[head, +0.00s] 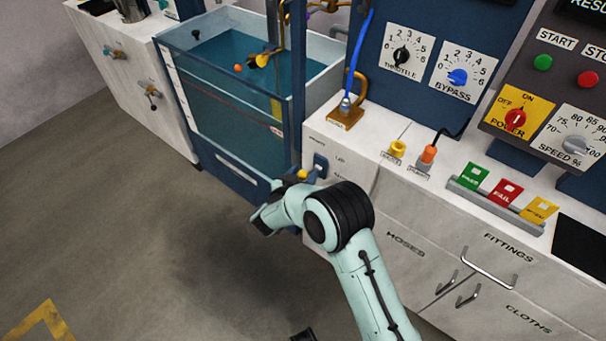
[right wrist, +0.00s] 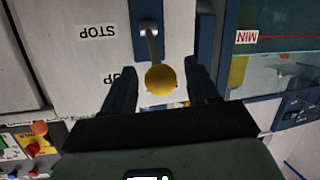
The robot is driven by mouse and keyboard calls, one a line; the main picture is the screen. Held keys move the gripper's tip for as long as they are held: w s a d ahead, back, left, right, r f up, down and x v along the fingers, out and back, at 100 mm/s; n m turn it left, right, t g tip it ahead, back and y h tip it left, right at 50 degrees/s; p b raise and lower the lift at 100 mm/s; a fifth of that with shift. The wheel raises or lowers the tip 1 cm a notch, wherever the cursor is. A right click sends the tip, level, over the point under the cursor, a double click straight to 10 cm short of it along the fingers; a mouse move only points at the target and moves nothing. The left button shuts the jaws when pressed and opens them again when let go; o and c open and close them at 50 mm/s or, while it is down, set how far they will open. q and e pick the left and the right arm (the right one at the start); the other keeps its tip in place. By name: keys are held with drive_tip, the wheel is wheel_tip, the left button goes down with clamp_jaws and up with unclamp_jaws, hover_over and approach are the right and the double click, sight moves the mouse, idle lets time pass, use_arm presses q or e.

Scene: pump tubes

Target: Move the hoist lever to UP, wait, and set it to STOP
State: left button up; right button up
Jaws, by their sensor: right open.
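The hoist lever has a grey arm and a yellow ball knob (right wrist: 161,79) on a blue plate (right wrist: 148,42). The knob also shows in the head view (head: 302,175), at the left end of the white cabinet. In the right wrist view, STOP and UP labels appear upside down, and the knob is about level with UP (right wrist: 112,77). Perspective leaves the lever's exact setting unclear. My right gripper (right wrist: 162,85) is open, with one finger on each side of the knob and gaps showing. In the head view my right gripper (head: 288,186) is partly hidden by its own wrist.
A water tank (head: 235,130) stands just left of the lever. The bench top has yellow and orange fittings (head: 428,154) and a rack of coloured cards (head: 500,206). Dial panels rise behind.

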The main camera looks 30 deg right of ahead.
use_arm(q)
drive_tip(key=shift+s+r+p, duration=0.3)
drive_tip(key=shift+r+p, duration=0.3)
drive_tip(key=shift+p, duration=0.15)
use_arm(e)
drive_tip(key=v, duration=1.3)
drive_tip(key=shift+s, duration=0.1)
drive_tip(key=s+f+n+g+y+p, duration=0.2)
drive_tip(key=s+f+n+y+p, duration=0.45)
drive_tip(key=f, duration=1.05)
use_arm(q)
wheel_tip(320, 180, up, 11)
drive_tip(key=w+p, duration=0.1)
drive_tip(key=p, duration=0.3)
drive_tip(key=shift+w+f+g+p, duration=0.15)
drive_tip(key=shift+g+p, duration=0.15)
use_arm(e)
drive_tip(key=s+a+g+y, duration=0.3)
drive_tip(key=s+y, duration=0.2)
drive_tip(key=s, duration=0.6)
drive_tip(key=s+a+g+y, duration=0.4)
drive_tip(key=s, duration=0.8)
drive_tip(key=shift+s+f+m+y, duration=0.3)
drive_tip(key=shift+f+m+y, duration=0.05)
drive_tip(key=shift+f+m, duration=0.1)
